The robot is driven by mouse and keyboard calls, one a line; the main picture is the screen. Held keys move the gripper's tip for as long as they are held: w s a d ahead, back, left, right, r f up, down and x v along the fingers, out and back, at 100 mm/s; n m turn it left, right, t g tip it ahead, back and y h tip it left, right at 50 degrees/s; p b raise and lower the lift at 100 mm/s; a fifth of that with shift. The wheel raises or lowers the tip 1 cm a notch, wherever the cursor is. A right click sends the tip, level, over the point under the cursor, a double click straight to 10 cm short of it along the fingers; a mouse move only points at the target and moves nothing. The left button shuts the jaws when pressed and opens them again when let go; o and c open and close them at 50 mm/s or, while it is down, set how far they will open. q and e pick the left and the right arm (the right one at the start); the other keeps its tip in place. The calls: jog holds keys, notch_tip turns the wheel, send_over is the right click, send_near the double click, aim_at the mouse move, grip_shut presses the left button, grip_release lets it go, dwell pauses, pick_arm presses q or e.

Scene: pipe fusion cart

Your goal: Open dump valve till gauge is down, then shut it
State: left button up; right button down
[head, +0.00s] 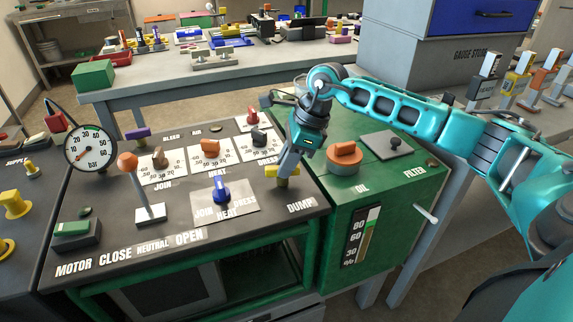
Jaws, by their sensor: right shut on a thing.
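The dump valve (271,171) has a yellow handle and sits at the right end of the black cart panel, above the DUMP label (300,206). My right gripper (284,171) comes down from above and is shut on the yellow handle, partly hiding it. The handle looks roughly level across the panel; its exact turn is hard to tell. The round white bar gauge (92,147) stands at the panel's left. Its red needle seems to point to the lower left, but the exact reading is too small to tell. My left gripper is not in view.
A lever with an orange knob (128,162), a blue selector (221,190) and several dial knobs share the panel. A green oil tank (390,190) with an orange cap (344,154) adjoins it on the right. A grey workbench (150,80) stands behind.

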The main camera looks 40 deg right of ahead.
jog(key=shift+w+n+g, duration=0.1)
jog(key=shift+n+g, duration=0.3)
jog(key=shift+n, duration=0.6)
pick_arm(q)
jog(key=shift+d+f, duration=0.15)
pick_arm(e)
jog(key=shift+n, duration=0.5)
pick_arm(q)
jog(key=shift+b, duration=0.3)
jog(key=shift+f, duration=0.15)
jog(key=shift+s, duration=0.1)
pick_arm(e)
jog(key=c, duration=1)
grip_release()
jog(key=shift+c, duration=0.2)
pick_arm(q)
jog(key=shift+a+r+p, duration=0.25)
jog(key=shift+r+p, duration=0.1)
jog(key=shift+p, duration=0.45)
pick_arm(e)
jog(key=v, duration=1.3)
jog(key=shift+w+d, duration=0.25)
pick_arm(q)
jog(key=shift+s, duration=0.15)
pick_arm(e)
jog(key=shift+f, duration=0.1)
